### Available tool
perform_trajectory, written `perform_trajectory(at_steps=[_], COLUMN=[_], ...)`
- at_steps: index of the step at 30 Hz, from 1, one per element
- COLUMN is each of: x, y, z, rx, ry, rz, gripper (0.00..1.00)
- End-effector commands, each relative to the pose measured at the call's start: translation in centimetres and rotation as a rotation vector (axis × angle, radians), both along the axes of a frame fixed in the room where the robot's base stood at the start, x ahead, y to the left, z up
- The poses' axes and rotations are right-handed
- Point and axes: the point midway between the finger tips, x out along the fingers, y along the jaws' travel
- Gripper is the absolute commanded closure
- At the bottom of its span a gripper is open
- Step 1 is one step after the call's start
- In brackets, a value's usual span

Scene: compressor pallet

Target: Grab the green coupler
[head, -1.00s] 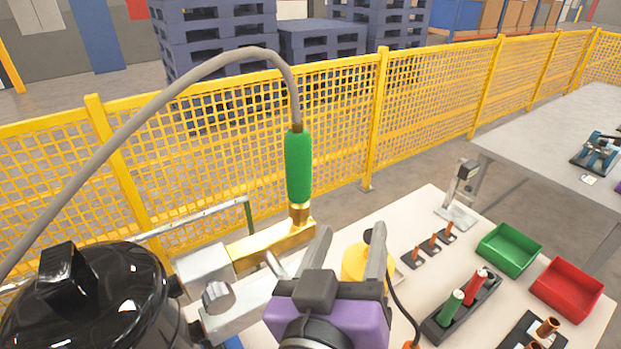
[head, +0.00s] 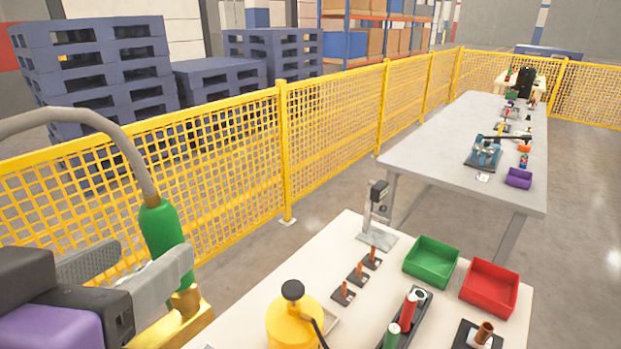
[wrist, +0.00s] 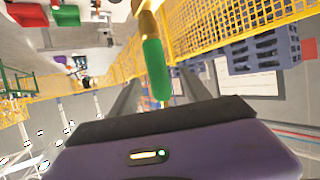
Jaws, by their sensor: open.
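The green coupler (head: 165,230) is a green sleeve at the end of a grey hose, above a brass fitting (head: 186,300), at the left of the head view. My gripper (head: 150,258) is open, with its fingers close to the coupler's sides and low on it. In the wrist view the green coupler (wrist: 155,68) shows between the two finger lines of my gripper (wrist: 160,85), with brass at its upper end. Whether either finger touches it I cannot tell. The near finger hides part of the coupler's lower end.
A pale table holds a yellow can (head: 292,322), a rack (head: 420,318) with red and green handled tools, a green bin (head: 431,262) and a red bin (head: 489,287). A yellow mesh fence (head: 235,165) stands behind. A grey table (head: 450,160) stands farther right.

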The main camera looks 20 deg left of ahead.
Motion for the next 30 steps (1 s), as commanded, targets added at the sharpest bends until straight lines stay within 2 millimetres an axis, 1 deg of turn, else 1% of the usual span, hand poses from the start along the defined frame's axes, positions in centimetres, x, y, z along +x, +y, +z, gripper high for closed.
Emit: perform_trajectory(at_steps=[9,13,19,20,21,23,24,28,30], x=[3.9,4.6,4.6,4.6,4.6,4.6,4.6,4.6,4.6], y=[0.6,0.8,0.8,0.8,0.8,0.8,0.8,0.8,0.8], z=[-1.6,-1.9,-1.9,-1.9,-1.9,-1.9,-1.9,-1.9,-1.9], rx=[-0.003,-0.001,0.0,0.0,0.0,0.0,0.0,0.0,0.0], ry=[-0.001,-0.001,-0.002,-0.002,-0.002,-0.002,-0.002,-0.002,-0.002], rz=[-0.001,0.002,0.001,0.001,0.001,0.001,0.001,0.001,0.001], gripper=[0.44,0.44,0.44,0.46,0.54,0.66,0.74,0.99,1.0])
